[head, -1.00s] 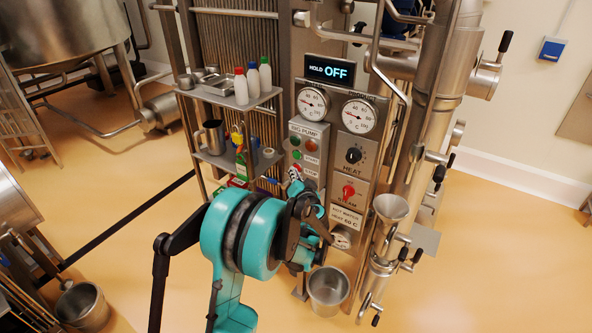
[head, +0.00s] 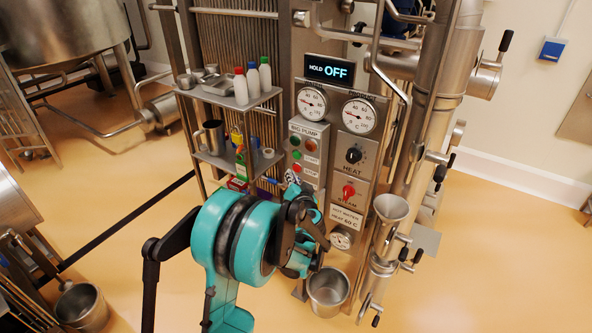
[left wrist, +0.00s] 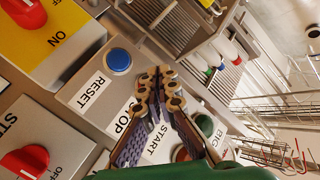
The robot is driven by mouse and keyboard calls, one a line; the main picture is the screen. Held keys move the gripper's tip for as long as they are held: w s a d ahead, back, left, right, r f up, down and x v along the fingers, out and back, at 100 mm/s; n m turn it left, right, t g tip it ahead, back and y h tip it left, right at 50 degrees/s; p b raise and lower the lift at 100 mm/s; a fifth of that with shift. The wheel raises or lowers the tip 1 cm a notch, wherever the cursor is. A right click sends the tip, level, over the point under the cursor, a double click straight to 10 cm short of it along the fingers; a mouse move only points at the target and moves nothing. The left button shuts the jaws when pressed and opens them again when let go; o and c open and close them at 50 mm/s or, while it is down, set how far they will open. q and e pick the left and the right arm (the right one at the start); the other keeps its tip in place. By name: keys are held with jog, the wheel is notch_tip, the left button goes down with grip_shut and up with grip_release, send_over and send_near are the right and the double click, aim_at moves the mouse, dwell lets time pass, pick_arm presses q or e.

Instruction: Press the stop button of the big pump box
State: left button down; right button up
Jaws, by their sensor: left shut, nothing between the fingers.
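The big pump box (head: 322,133) is a grey box on the front panel, with small lamps on top and labelled buttons below. Its red stop button (head: 297,167) shows beside the STOP label, just above my fingertips. My left gripper (head: 292,178) is shut and empty in front of the lower part of the box. In the left wrist view, my left fingertips (left wrist: 155,82) lie over the box face by the STOP label (left wrist: 122,121). The fingers hide the stop button there, and I cannot tell whether they touch it. My right gripper is not in view.
A blue button (left wrist: 117,60) with a RESET label is close to the fingertips. A heat knob (head: 354,155) and red steam knob (head: 348,192) sit right of the box. A shelf (head: 235,97) with bottles is at left. A steel bucket (head: 328,290) stands below.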

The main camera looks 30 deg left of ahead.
pick_arm(q)
jog(key=s, duration=0.4)
jog(key=shift+s+a, duration=0.2)
jog(key=shift+s, duration=0.15)
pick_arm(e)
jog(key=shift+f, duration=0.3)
pick_arm(q)
jog(key=shift+f, duration=0.1)
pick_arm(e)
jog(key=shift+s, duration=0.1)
